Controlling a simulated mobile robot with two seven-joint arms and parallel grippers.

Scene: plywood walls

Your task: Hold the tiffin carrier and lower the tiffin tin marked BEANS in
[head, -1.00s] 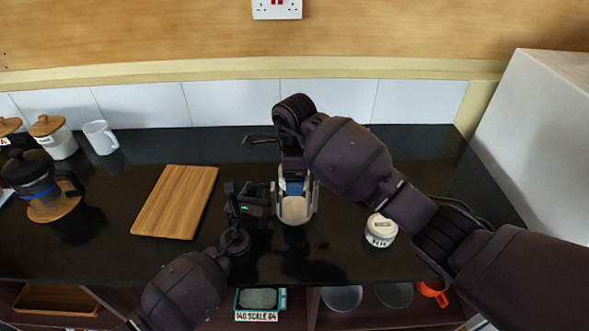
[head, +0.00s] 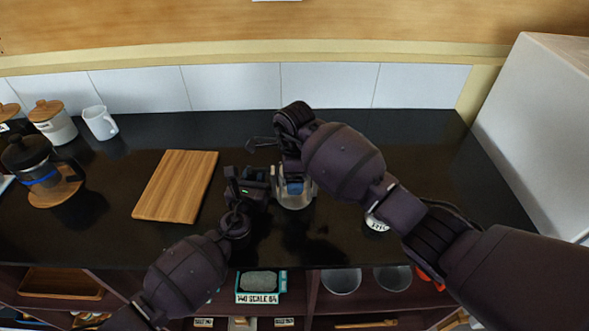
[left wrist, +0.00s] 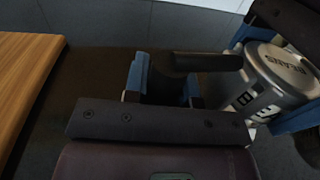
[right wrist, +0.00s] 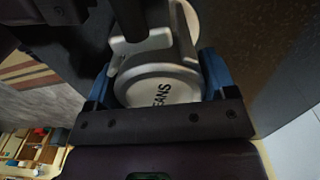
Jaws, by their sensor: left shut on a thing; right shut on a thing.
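The pale metal tiffin carrier (head: 281,192) stands on the dark counter near the middle, mostly hidden by my right arm. My left gripper (head: 262,183) is at its left side, shut on a dark bar that appears to be its handle; this grip shows in the left wrist view (left wrist: 170,85). The round silver tin marked BEANS (right wrist: 165,88) is between the blue fingers of my right gripper (right wrist: 155,90), which is shut on it. The tin's lid faces up in the left wrist view (left wrist: 285,68). Its underside is hidden, so I cannot tell whether it is seated.
A white-lidded tin (head: 376,222) stands right of the carrier, partly behind my right arm. A wooden board (head: 175,186), a coffee press (head: 38,170) and a white mug (head: 100,122) are to the left. Shelves with bowls (head: 341,281) lie under the counter's front edge. A white block stands right.

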